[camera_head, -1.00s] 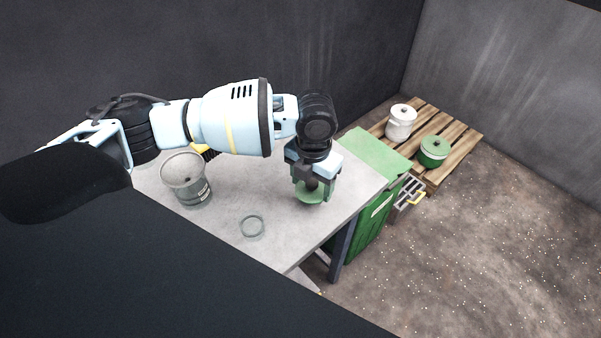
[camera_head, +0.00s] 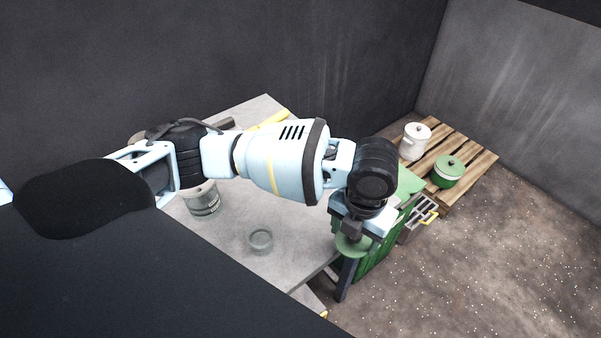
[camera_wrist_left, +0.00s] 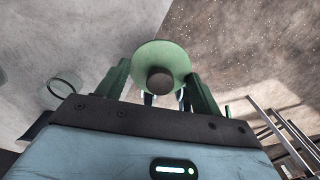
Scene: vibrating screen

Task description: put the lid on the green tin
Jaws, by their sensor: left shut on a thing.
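My left gripper (camera_head: 352,236) is shut on a round green lid (camera_head: 350,246), which shows above the table's right corner in the head view. In the left wrist view the lid (camera_wrist_left: 175,55), with its dark knob (camera_wrist_left: 160,80), sits between the green fingers of my gripper (camera_wrist_left: 160,82). A green round pot (camera_head: 448,172) with a pale rim and a knobbed top stands on the pallet, well apart from the gripper. I cannot tell whether it is the green tin. My right gripper is out of view.
A grey tin (camera_head: 204,203) and a small clear round dish (camera_head: 260,241) are on the grey table (camera_head: 225,240). A green box (camera_head: 372,262) stands beside the table. A white lidded pot (camera_head: 414,142) is on the wooden pallet (camera_head: 478,163). Speckled floor is open at right.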

